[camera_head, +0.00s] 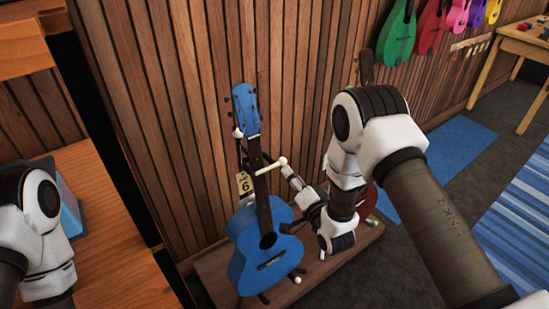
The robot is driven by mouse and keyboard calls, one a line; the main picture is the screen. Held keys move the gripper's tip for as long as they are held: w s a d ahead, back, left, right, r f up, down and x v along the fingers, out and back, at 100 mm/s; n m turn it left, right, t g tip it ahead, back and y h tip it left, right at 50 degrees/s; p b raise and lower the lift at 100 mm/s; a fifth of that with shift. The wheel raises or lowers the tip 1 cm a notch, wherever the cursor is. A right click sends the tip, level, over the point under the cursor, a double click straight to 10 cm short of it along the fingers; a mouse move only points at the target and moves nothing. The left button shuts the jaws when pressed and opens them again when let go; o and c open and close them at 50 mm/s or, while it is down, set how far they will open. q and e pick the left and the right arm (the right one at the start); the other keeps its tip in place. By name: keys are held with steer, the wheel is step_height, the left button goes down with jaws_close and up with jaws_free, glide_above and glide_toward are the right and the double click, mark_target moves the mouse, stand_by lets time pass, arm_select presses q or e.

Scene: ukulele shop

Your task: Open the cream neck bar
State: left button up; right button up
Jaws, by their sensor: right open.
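A blue ukulele (262,256) stands upright on a dark stand against the slatted wall. The cream neck bar (270,166) lies across the front of its neck, with a round knob at its right end. My right gripper (287,174) is open, just right of and slightly below that knob. Whether its fingers touch the bar cannot be told. My left arm shows at the left edge, but its gripper is out of view.
A tag with a 6 (245,184) hangs left of the neck. The stand is on a low wooden platform (212,270). A red instrument (368,203) is partly hidden behind my right arm. A wooden counter (105,235) is at left. Colourful ukuleles (396,35) hang on the wall.

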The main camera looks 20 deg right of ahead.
mark_target(285, 164)
steer(key=w, duration=0.4)
steer(key=w+a, duration=0.1)
steer(key=w, duration=0.1)
steer(key=shift+r+p, duration=0.3)
steer(key=shift+r, duration=0.1)
steer(key=shift+w+r, duration=0.1)
steer(key=shift+w, duration=0.1)
steer(key=shift+c, duration=0.3)
jaws_close()
